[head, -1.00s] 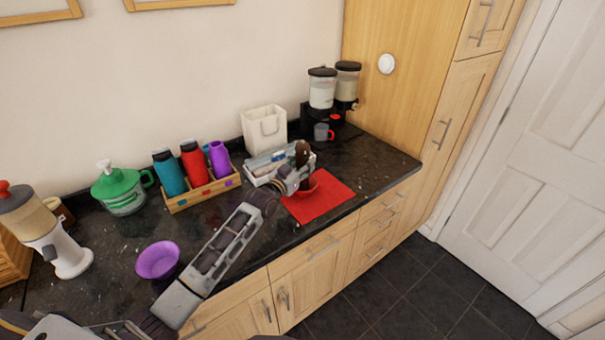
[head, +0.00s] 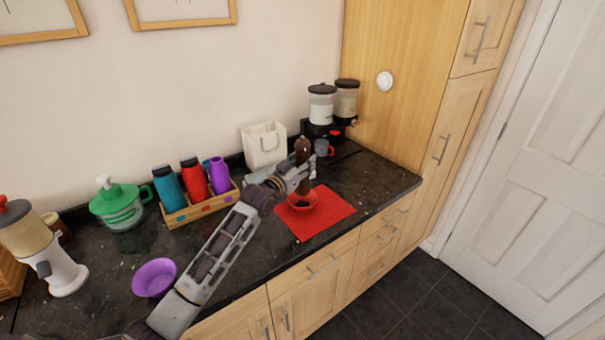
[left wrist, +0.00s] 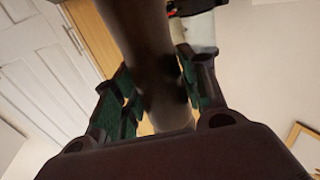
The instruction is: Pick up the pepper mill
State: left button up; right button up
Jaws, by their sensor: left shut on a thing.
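The dark brown pepper mill (head: 303,147) stands upright in the head view, with its rounded head above my left gripper (head: 302,178). That gripper is shut around its body. In the left wrist view the mill's shaft (left wrist: 150,55) runs between the two green-padded fingers (left wrist: 155,100). The mill's lower end shows just above the far part of a red bowl (head: 303,202); I cannot tell exactly how high it hangs. My right gripper is not in view.
The red bowl sits on a red mat (head: 325,215). A wooden crate (head: 205,205) of bottles and a purple bowl (head: 154,278) are left. The counter right of the mat is clear.

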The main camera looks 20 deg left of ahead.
aim_at(299, 158)
pick_arm(q)
jog(key=shift+r, duration=1.55)
jog(key=shift+s+d, duration=0.1)
